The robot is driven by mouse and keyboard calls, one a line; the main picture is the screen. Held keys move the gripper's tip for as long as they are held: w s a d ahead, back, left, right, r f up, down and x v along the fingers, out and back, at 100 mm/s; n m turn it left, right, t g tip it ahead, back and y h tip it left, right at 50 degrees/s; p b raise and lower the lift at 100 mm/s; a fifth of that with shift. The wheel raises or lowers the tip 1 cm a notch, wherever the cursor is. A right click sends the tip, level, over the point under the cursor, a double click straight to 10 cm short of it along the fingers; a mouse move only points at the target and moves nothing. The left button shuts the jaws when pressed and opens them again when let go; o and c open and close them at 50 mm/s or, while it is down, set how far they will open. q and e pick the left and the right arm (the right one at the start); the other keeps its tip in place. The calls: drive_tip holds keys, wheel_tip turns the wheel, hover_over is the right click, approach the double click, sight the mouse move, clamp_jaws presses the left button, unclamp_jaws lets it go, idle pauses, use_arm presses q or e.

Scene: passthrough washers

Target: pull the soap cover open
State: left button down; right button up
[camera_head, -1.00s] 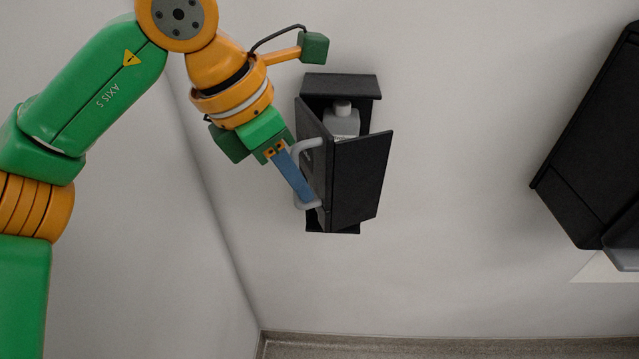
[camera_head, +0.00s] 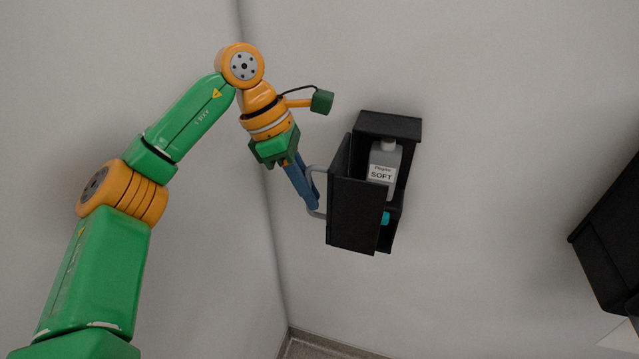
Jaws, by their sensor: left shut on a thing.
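The black soap cover (camera_head: 354,214) is swung open on the wall-mounted soap box (camera_head: 389,125), with its side panel facing left. A grey U-shaped handle (camera_head: 311,180) is on the cover's left side. My left gripper (camera_head: 309,199), with blue fingers, is shut on the handle. A grey soap bottle labelled "SOFT" (camera_head: 382,166) stands inside the box and shows through the opening. A small cyan part (camera_head: 385,218) shows beside the cover's edge, below the bottle. My right gripper is not in view.
A larger black fixture (camera_head: 612,235) is on the wall at the right edge. The wall between it and the soap box is bare. A wall corner runs down just left of my left gripper, and floor shows at the bottom.

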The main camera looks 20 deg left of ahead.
use_arm(q)
drive_tip(key=shift+w+a+f+m+g, duration=0.1)
drive_tip(key=shift+w+a+m+g, duration=0.1)
drive_tip(key=shift+a+m, duration=0.3)
drive_tip(key=shift+w+a+m+g, duration=0.1)
drive_tip(key=shift+a+m+g, duration=0.1)
drive_tip(key=shift+a+m, duration=0.3)
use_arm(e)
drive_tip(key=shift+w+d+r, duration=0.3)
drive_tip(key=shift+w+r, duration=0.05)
use_arm(q)
drive_tip(key=shift+d, duration=0.1)
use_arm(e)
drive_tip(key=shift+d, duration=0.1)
use_arm(q)
drive_tip(key=c, duration=0.9)
unclamp_jaws()
drive_tip(key=shift+w, duration=0.1)
